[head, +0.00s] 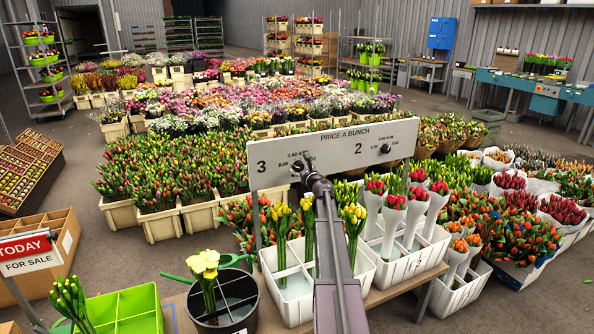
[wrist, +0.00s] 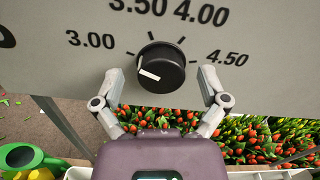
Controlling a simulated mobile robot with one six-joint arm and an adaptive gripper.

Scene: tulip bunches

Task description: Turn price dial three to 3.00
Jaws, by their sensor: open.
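The grey price board (head: 330,150) reads PRICE A BUNCH, with a large 3 on its left and a large 2 on its right. Dial three (wrist: 165,60) is a round black knob with a white pointer mark. The labels 3.50, 4.00 and 4.50 run clockwise from there. My gripper (wrist: 161,73) is open, one finger on each side of the knob, with gaps visible. In the head view my gripper (head: 301,169) mostly hides this dial.
The second dial (head: 385,149) is to the right on the same board. White crates (head: 292,306) with tulip bunches stand below the board. A black bucket (head: 250,310) with yellow flowers and a green watering can (wrist: 25,160) are at the lower left.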

